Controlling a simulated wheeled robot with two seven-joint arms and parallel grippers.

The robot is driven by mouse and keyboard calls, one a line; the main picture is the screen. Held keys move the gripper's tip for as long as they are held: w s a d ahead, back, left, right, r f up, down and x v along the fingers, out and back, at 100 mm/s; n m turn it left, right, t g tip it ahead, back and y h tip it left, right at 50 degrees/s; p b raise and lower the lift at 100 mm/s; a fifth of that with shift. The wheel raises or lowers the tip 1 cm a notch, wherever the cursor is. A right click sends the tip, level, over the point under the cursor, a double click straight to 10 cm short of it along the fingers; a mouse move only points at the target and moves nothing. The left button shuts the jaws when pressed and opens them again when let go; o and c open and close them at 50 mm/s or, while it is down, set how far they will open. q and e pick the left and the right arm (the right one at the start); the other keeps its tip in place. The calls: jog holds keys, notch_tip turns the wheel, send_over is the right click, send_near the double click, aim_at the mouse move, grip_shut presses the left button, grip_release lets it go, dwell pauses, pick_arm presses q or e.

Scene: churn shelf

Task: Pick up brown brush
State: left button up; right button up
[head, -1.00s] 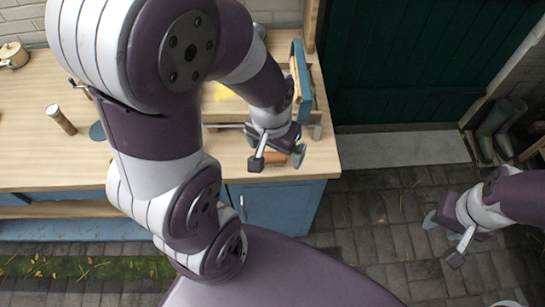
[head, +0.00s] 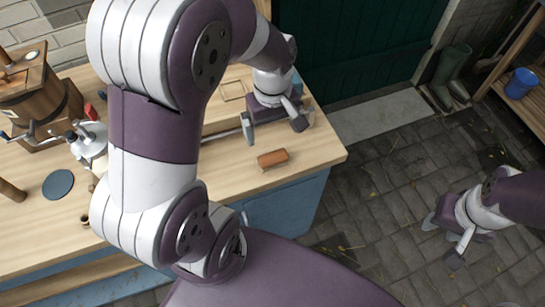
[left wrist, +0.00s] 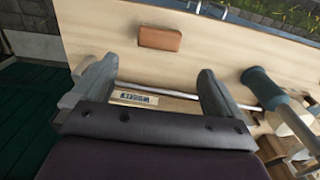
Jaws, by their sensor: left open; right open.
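The brown brush (head: 272,158) is a small reddish-brown block lying near the right end of the wooden worktop. It also shows in the left wrist view (left wrist: 160,38), beyond the fingertips and apart from them. My left gripper (head: 274,130) is open and empty, over the worktop on the far side of the brush. Its two spread fingers also show in the left wrist view (left wrist: 155,75). My right gripper (head: 443,240) is open and empty over the paved floor, well right of the worktop.
A metal rod (left wrist: 185,97) lies behind the brush. A blue-ended wooden object (left wrist: 265,85) stands right in the wrist view. A wooden churn (head: 40,98), a white metal device (head: 90,143) and a dark disc (head: 58,184) occupy the worktop's left. The worktop around the brush is clear.

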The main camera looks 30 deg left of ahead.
aim_at(273, 156)
pick_arm(q)
notch_tip(273, 156, down, 12)
jog(key=shift+d+r, duration=0.1)
jog(key=shift+d, duration=0.05)
jog(key=shift+f, duration=0.35)
jog(key=c, duration=1)
jog(key=shift+o, duration=0.2)
jog(key=shift+r, duration=0.55)
jog(key=r, duration=0.2)
jog(key=d+r, duration=0.1)
jog(key=shift+w+r, duration=0.25)
jog(key=shift+r, duration=0.15)
jog(key=w+d+r, duration=0.3)
jog(key=d+r, duration=0.3)
jog(key=d, duration=0.4)
jog(key=shift+r+b, duration=0.15)
jog(key=shift+b, duration=0.25)
jog(key=shift+w, duration=0.1)
